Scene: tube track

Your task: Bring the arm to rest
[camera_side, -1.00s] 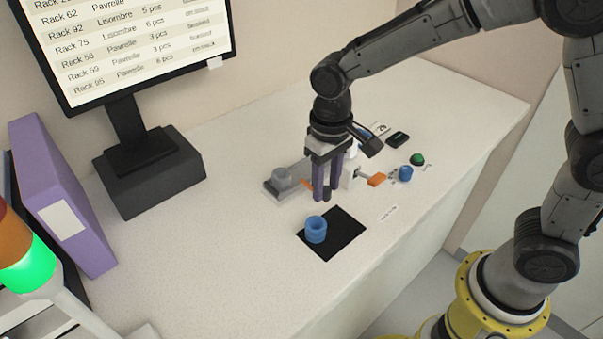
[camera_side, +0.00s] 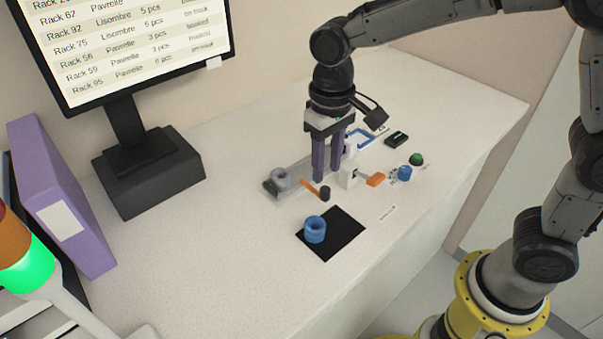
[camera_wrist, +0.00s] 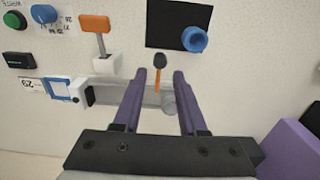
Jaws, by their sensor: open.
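My gripper (camera_side: 326,179) is open and empty, its two purple fingers pointing down above the bench near the grey track fixture. In the wrist view my gripper (camera_wrist: 158,78) shows its fingers spread apart with nothing between them. A blue tube piece (camera_side: 315,229) stands on the black mat (camera_side: 341,245), in front of the gripper and apart from it. In the wrist view the blue piece (camera_wrist: 195,39) is at the right part of the mat (camera_wrist: 165,32). The clear track (camera_side: 304,171) with a grey round part (camera_side: 281,179) at its left end is partly hidden by the fingers.
An orange lever with a black knob (camera_side: 325,193) sticks out from the track. To the right are an orange handle (camera_side: 376,179), a blue knob (camera_side: 404,173), a green button (camera_side: 416,159) and a small black box (camera_side: 396,139). A monitor (camera_side: 140,45) stands at the back left.

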